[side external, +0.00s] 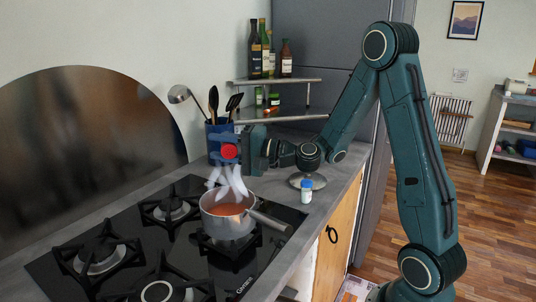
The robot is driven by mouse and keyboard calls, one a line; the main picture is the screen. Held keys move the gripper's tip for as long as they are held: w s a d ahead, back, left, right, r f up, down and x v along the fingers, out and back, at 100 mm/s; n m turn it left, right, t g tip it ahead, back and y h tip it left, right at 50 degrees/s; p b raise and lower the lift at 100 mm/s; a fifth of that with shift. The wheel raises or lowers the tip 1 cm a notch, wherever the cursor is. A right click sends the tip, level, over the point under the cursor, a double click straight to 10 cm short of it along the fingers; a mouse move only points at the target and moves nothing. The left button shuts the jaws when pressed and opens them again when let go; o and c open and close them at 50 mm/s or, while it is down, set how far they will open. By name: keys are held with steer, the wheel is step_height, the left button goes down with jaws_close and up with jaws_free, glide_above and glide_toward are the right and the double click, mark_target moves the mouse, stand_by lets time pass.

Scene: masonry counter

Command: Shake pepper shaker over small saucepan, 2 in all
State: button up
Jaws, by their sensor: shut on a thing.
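My gripper (230,146) is shut on a shaker with a round red cap (229,152), which I take to be the pepper shaker. Its cap faces the camera, so the shaker looks tipped onto its side; its body is mostly hidden. The small saucepan (217,226) stands on a right-hand burner, with reddish-orange contents and its handle pointing right. The held shaker is above the saucepan, apart from it, with pale steam between them.
A white shaker with a blue cap (307,192) stands on the counter by a small metal dish (298,181). The black hob (128,246) has several burners. A blue utensil holder (217,131) stands behind my gripper, below wall shelves (283,118) with bottles.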

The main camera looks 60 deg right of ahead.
steer(key=shift+w+d, duration=1.15)
steer(key=shift+w, duration=0.15)
steer(key=shift+w, duration=0.1)
step_height(320, 180, down, 3)
stand_by(0.4)
steer(key=shift+r, duration=0.1)
steer(key=shift+r, duration=1.4)
